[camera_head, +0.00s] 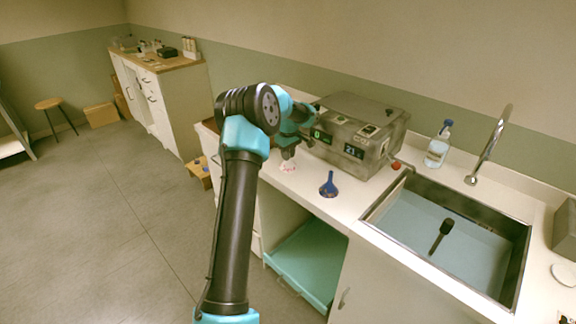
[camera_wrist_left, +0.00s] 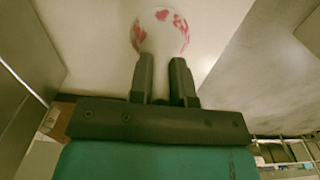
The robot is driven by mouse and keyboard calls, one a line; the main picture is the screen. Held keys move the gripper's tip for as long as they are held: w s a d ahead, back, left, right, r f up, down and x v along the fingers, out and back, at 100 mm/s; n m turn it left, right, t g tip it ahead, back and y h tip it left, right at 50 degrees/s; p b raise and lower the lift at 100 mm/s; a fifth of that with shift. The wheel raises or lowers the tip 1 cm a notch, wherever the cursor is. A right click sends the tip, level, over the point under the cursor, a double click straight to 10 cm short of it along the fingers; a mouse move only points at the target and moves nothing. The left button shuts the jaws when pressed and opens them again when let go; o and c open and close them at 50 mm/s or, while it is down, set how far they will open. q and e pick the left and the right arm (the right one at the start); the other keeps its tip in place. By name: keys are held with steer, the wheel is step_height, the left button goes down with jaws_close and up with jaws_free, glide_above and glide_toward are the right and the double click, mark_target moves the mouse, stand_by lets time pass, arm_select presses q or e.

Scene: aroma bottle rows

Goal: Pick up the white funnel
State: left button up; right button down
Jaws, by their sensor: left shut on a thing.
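The white funnel (camera_head: 288,168) has red patches and is at the counter's front left, below my left gripper (camera_head: 288,157). In the left wrist view, the white funnel (camera_wrist_left: 160,32) shows its rounded, red-patched part beyond the fingers. My left gripper (camera_wrist_left: 162,80) is shut on its narrow part, with one dark finger on each side. The fingers hide part of the stem. I cannot tell whether the funnel touches the counter. My right gripper is not in view.
A blue funnel (camera_head: 329,186) stands on the counter right of the white one. A grey machine (camera_head: 380,128) with lit displays stands behind. A sink (camera_head: 455,232) with a dark object in it, a tap (camera_head: 488,150) and a clear bottle (camera_head: 437,150) are at the right.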

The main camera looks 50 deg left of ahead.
arm_select(q)
jaws_close()
steer(key=shift+r, duration=0.1)
step_height(320, 180, up, 10)
steer(key=shift+f, duration=0.1)
stand_by(0.4)
stand_by(0.5)
